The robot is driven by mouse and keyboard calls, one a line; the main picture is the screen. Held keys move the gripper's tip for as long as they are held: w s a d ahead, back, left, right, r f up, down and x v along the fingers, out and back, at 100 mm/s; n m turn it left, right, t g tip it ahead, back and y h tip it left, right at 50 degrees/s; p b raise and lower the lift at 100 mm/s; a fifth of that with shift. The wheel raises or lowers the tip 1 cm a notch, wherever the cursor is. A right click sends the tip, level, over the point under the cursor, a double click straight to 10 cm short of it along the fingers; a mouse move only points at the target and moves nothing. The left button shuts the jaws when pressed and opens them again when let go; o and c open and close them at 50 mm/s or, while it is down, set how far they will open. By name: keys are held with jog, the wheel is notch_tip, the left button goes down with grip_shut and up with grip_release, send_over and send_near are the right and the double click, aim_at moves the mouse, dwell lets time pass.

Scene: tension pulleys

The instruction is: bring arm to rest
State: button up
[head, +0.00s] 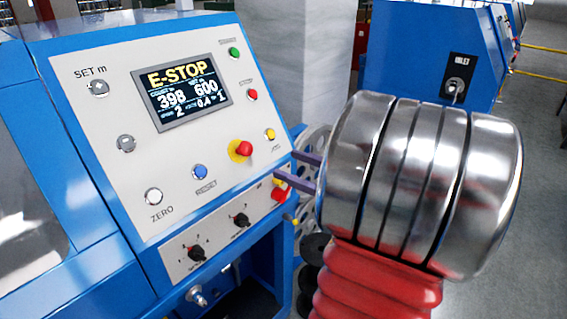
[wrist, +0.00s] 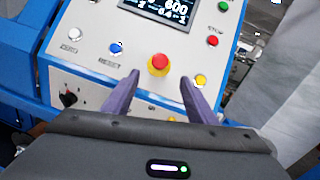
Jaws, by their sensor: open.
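My gripper (head: 299,170) is open, with two purple fingers pointing left toward the control panel (head: 134,75) in the head view. In the wrist view, my gripper (wrist: 160,90) has its fingertips apart, with the red mushroom button (wrist: 160,64) on its yellow base between and just beyond them. The fingers hold nothing. In the head view, the red button (head: 244,148) is left of the fingertips, with a visible gap in the picture. The display (head: 181,92) reads E-STOP in yellow, with 398 and 600 beneath. My metallic wrist and red arm sleeve fill the right side.
The panel carries a blue button (head: 200,172), a yellow button (head: 270,134), a green button (head: 234,52) and black knobs (head: 241,220). A grey pillar (head: 298,60) stands behind. Another blue cabinet (head: 415,55) is at the back right. Grey floor (head: 540,180) is open at the far right.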

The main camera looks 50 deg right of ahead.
jog(key=shift+s, duration=0.45)
dwell(0.3)
jog(key=w+a+f+n+g+y, duration=0.25)
jog(key=a+n+g, duration=0.2)
jog(key=a, duration=0.45)
jog(key=w+a+f+n+g+y, duration=0.1)
jog(key=w+a+f+n+g, duration=0.25)
jog(key=a+n, duration=0.35)
jog(key=s+a+n+g+h, duration=0.2)
jog(key=s+a+n, duration=0.3)
jog(key=a+n, duration=0.3)
jog(key=s+a+n+g+h, duration=0.2)
jog(key=s+a+n+h, duration=0.2)
jog(key=a+n, duration=0.5)
jog(key=s+n, duration=0.1)
jog(key=n, duration=0.2)
jog(key=shift+s, duration=0.35)
